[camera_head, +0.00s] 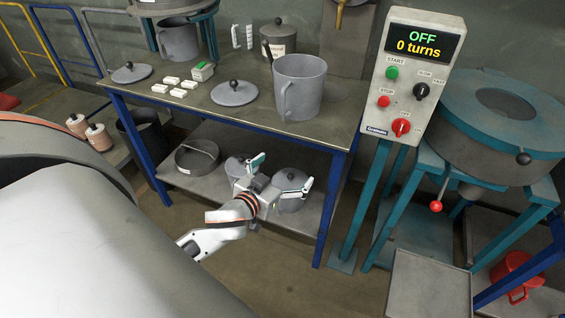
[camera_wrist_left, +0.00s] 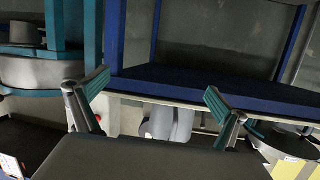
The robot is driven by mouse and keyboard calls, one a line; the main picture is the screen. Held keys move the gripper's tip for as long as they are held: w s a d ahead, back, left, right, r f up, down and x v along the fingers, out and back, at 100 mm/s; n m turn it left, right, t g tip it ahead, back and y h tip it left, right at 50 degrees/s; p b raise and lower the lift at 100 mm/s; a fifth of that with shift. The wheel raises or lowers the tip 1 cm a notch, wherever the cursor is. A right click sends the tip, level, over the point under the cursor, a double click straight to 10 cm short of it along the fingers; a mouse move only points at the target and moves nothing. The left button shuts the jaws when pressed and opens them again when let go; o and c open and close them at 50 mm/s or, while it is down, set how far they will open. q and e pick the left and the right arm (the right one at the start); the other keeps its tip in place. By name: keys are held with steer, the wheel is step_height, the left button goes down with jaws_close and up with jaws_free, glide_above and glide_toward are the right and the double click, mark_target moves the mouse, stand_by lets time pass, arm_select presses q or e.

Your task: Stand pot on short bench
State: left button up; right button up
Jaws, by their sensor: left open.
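A large grey pot (camera_head: 300,90) with a side handle stands upright on the workbench top (camera_head: 225,120). Two grey pots stand on the lower shelf (camera_head: 180,175), one at the left (camera_head: 236,165) and one at the right (camera_head: 291,203), both partly hidden by my left gripper (camera_head: 282,173). That gripper is open and empty in front of the shelf; its spread teal-padded fingers also show in the left wrist view (camera_wrist_left: 158,105). Beyond them there, grey cylindrical shapes (camera_wrist_left: 165,123) show. A low grey-topped stand (camera_head: 430,285) at the lower right may be the short bench. My right gripper is not in view.
A control box (camera_head: 418,75) reading OFF, 0 turns, stands right of the workbench, beside a round grey machine (camera_head: 500,120) on a teal frame. A blue bench leg (camera_head: 330,210) stands right of the gripper. A round lid (camera_head: 234,93) lies on the bench.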

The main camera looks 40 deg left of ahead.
arm_select(q)
steer(key=s+d+f+m+g+h, duration=0.2)
steer(key=s+d+f, duration=0.5)
steer(key=s+f, duration=0.2)
steer(key=s+d+f+m+g+h, duration=0.2)
steer(key=s+d+f, duration=0.4)
steer(key=s+f, duration=0.3)
steer(key=shift+s+d+f+m+g, duration=0.3)
steer(key=shift+s+d+f+m, duration=0.05)
steer(key=shift+s+m, duration=0.15)
